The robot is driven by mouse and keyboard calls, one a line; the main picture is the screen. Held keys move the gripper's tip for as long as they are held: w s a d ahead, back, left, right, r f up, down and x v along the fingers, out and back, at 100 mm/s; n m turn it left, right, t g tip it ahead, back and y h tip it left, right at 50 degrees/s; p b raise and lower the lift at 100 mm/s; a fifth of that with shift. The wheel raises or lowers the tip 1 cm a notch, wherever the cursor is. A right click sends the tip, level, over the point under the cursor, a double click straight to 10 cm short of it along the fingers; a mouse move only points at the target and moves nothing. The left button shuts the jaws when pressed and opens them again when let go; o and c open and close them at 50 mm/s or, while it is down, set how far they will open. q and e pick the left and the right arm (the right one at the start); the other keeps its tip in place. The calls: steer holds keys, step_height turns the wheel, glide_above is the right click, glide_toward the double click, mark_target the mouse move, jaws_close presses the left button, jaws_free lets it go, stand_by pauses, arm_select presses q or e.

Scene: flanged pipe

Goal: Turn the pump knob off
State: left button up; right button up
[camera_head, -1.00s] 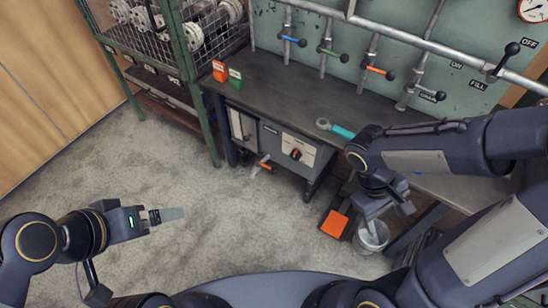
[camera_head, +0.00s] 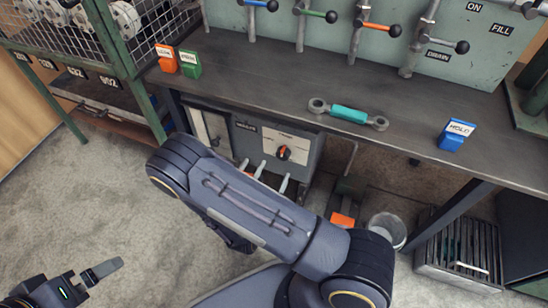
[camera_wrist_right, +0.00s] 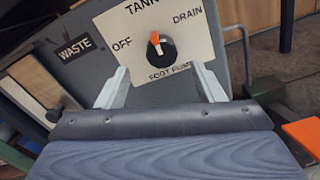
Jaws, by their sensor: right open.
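The pump knob (camera_head: 284,153) is a black round knob with an orange pointer, on a pale plate on the grey cabinet front under the bench. In the right wrist view the knob (camera_wrist_right: 160,47) sits between the labels OFF and DRAIN, and its pointer aims up toward TANK. My right gripper (camera_head: 272,176) is open just below and in front of the plate. In the right wrist view its two fingers (camera_wrist_right: 160,84) stand apart to either side below the knob, not touching it. My left gripper (camera_head: 103,269) hangs over the floor at lower left, its opening unclear.
A foot pump with an orange pedal (camera_head: 342,220), a bucket (camera_head: 388,229) and a crate (camera_head: 455,250) stand below. A wire cage (camera_head: 150,35) is at left.

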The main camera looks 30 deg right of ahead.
mark_target(282, 156)
steer(key=b+x, duration=0.1)
steer(key=x, duration=0.6)
steer(key=shift+s+r, duration=0.1)
steer(key=c, duration=1)
